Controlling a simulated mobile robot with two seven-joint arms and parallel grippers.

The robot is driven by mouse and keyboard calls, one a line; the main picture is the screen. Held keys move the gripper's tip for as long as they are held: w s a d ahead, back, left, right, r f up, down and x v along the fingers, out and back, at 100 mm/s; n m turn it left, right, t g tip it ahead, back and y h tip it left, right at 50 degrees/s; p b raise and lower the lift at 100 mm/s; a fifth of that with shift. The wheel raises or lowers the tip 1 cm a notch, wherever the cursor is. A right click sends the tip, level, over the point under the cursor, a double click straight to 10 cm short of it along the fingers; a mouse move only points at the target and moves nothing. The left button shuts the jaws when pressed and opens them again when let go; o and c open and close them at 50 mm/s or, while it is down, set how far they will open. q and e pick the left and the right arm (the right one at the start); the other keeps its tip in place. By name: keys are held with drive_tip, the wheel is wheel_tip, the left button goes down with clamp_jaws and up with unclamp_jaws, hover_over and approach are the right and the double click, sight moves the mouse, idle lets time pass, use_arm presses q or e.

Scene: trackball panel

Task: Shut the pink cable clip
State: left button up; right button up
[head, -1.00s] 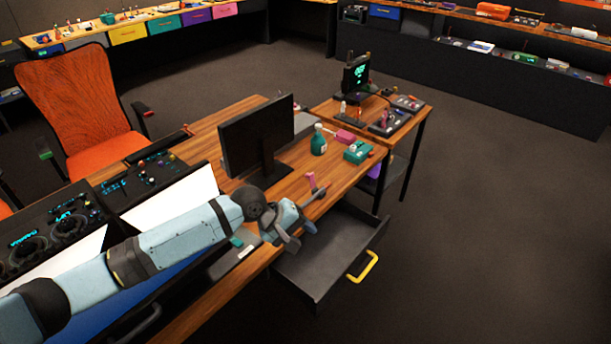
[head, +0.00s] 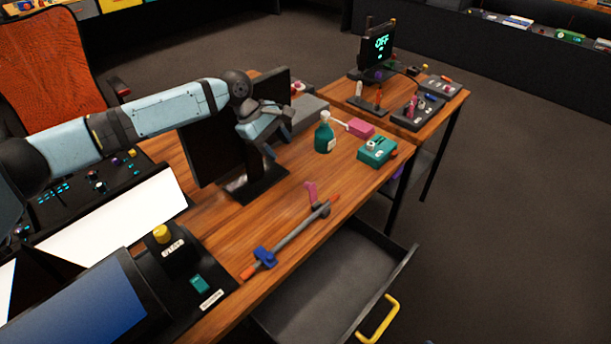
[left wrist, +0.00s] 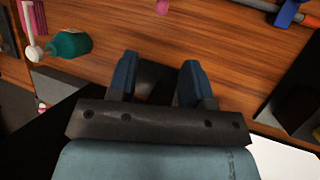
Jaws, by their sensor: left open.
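The pink cable clip (head: 312,194) stands with its pink flap upright near the front edge of the wooden desk, so it looks open. It is beside a grey bar (head: 295,229) with orange ends and a blue clamp (head: 265,257). A small pink part of the clip (left wrist: 162,7) shows at the top edge of the left wrist view. My left gripper (head: 277,143) is raised in front of the monitor, apart from the clip and to its upper left. Its two blue fingers (left wrist: 158,78) are spread with nothing between them. My right gripper is not in view.
The black monitor (head: 210,155) stands close behind my left gripper. A green bottle (head: 324,137), a pink block (head: 361,128) and a green box (head: 377,150) stand farther right. An open drawer (head: 330,285) juts out below the desk edge.

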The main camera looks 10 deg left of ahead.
sight(305, 183)
use_arm(q)
drive_tip(key=b+x, duration=0.2)
drive_tip(key=x, duration=1.1)
drive_tip(key=shift+s+d, duration=0.1)
drive_tip(key=shift+s, duration=0.1)
